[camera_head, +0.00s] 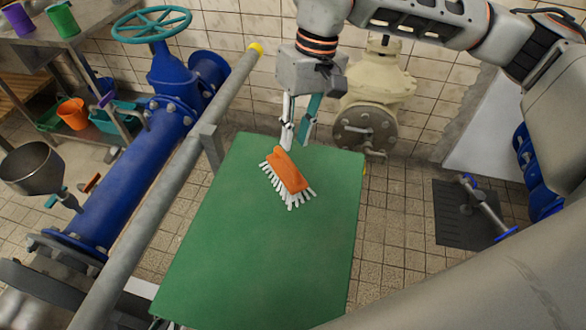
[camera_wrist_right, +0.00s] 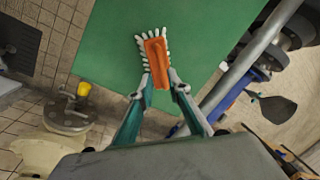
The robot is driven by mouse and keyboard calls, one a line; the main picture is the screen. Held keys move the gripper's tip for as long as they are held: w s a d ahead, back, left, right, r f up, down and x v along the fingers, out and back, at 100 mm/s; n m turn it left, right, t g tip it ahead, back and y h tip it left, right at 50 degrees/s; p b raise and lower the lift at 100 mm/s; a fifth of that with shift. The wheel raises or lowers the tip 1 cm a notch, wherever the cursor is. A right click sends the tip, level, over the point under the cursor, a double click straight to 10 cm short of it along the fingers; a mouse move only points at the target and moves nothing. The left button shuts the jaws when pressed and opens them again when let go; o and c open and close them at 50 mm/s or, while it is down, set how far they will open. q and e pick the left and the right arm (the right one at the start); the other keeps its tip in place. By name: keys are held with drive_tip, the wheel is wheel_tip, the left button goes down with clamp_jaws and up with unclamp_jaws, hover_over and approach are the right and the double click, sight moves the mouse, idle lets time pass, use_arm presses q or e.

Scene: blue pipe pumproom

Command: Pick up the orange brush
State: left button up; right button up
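The orange brush (camera_head: 288,172) with white bristles lies on the green table top (camera_head: 255,245), near its far edge. In the right wrist view the brush (camera_wrist_right: 156,55) is ahead of my fingers, with its narrow handle end towards me. My right gripper (camera_head: 295,142) points down at the handle end, with its fingers apart. In the wrist view the right gripper's fingertips (camera_wrist_right: 161,80) stand on either side of the handle end. I cannot tell whether they touch it. My left gripper is not in view.
A grey rail (camera_head: 165,190) and a blue pipe (camera_head: 135,160) with a teal handwheel run left of the table. A cream valve (camera_head: 375,90) stands behind it. The rest of the green top is clear. Cups (camera_head: 62,18) and buckets are at the upper left.

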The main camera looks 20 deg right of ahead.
sight(290, 160)
drive_tip(key=f, duration=0.2)
drive_tip(key=a+f, duration=0.1)
drive_tip(key=f, duration=0.1)
drive_tip(key=s+f, duration=0.1)
drive_tip(key=f, duration=0.1)
drive_tip(key=shift+a, duration=0.3)
drive_tip(key=shift+w+a+f, duration=0.1)
drive_tip(key=shift+f, duration=0.45)
clamp_jaws()
